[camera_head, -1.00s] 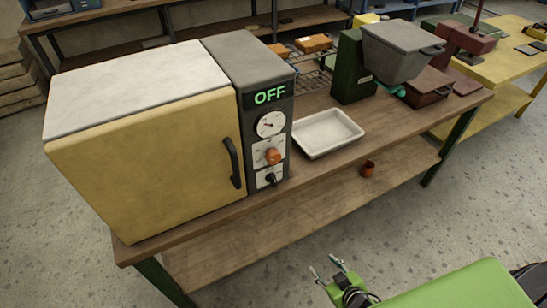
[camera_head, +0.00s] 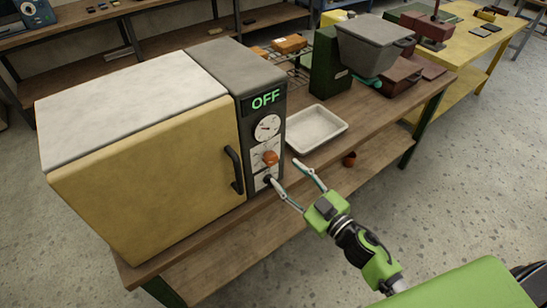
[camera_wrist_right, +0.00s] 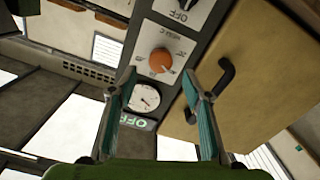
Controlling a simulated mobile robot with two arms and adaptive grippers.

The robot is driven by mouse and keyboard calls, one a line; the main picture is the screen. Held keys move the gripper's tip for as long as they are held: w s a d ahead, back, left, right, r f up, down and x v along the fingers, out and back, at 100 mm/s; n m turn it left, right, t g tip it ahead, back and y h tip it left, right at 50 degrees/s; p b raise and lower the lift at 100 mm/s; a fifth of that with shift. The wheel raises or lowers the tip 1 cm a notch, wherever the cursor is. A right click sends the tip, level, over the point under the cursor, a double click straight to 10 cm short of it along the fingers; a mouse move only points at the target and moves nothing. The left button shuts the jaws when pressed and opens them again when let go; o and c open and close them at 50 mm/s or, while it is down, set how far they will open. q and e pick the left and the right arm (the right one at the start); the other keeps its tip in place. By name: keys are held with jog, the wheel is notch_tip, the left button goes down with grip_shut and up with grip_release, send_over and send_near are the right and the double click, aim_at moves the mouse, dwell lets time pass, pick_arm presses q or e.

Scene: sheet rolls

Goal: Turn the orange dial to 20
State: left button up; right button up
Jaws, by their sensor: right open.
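The orange dial (camera_head: 270,158) sits on the grey control panel (camera_head: 247,110) of the oven, below a round white gauge (camera_head: 265,127) and a green display reading OFF. In the right wrist view the orange dial (camera_wrist_right: 160,60) shows on its white scale plate, ahead of the fingers; the pointer's reading is too small to tell. My right gripper (camera_head: 293,171) is open and empty, in front of the panel, with its fingertips to the right of and slightly below the dial. In the wrist view its two fingers (camera_wrist_right: 159,80) stand apart on either side of the dial's line. My left gripper is not in view.
The yellow oven door (camera_head: 150,180) has a black handle (camera_head: 234,169) just left of the panel. A black knob (camera_head: 266,180) is below the dial. A white tray (camera_head: 316,128) lies on the wooden bench (camera_head: 380,115) to the right.

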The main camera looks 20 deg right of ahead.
aim_at(274, 161)
jog(key=p+x, duration=0.1)
jog(key=x, duration=0.6)
jog(key=shift+w+a, duration=0.1)
jog(key=c, duration=1.1)
